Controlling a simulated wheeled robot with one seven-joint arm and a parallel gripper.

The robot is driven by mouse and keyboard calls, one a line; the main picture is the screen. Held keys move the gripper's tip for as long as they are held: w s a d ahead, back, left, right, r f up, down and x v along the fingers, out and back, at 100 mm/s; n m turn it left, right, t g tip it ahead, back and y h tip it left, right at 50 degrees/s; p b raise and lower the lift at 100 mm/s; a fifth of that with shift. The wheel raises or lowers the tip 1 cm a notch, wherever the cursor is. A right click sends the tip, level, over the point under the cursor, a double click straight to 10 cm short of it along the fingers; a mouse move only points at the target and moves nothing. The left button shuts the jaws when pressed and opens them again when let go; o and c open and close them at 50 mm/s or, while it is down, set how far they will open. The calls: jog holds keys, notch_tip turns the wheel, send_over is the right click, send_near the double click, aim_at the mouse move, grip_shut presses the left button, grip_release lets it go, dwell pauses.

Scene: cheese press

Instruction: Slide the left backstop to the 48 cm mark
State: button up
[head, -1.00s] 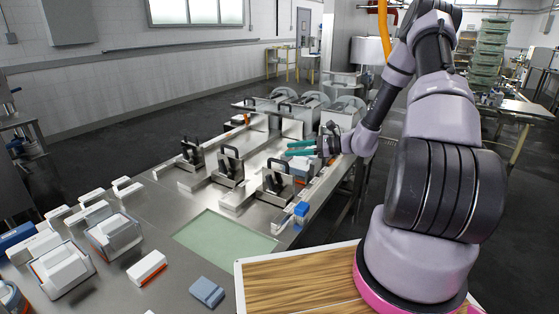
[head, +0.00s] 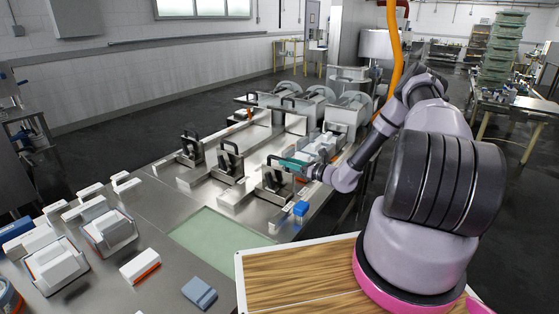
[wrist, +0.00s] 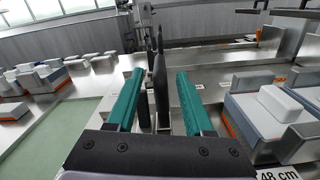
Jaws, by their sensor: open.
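Several black-handled metal stops stand on the steel table; the nearest one (head: 274,181) is at its right part, with others further left (head: 230,161) and (head: 190,149). I cannot tell for certain which one is the left backstop. My gripper (head: 284,163), with teal fingers, is open beside the nearest stop's handle. In the wrist view a thin dark upright handle (wrist: 161,85) stands in line between the open fingers (wrist: 160,73); the fingers are apart from it on both sides. A "48 cm" label (wrist: 280,173) shows at the lower right, partly cut off.
White and grey blocks (head: 108,230) stand at the left of the table. A green mat (head: 215,238) lies bare in front. Grey blocks with orange bases (wrist: 262,115) stand close right of my fingers. Round-wheeled units (head: 320,97) are behind.

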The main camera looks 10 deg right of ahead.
aim_at(279, 159)
jog(key=shift+x, duration=2.25)
jog(key=shift+c, duration=0.4)
grip_shut()
jog(key=shift+d, duration=0.1)
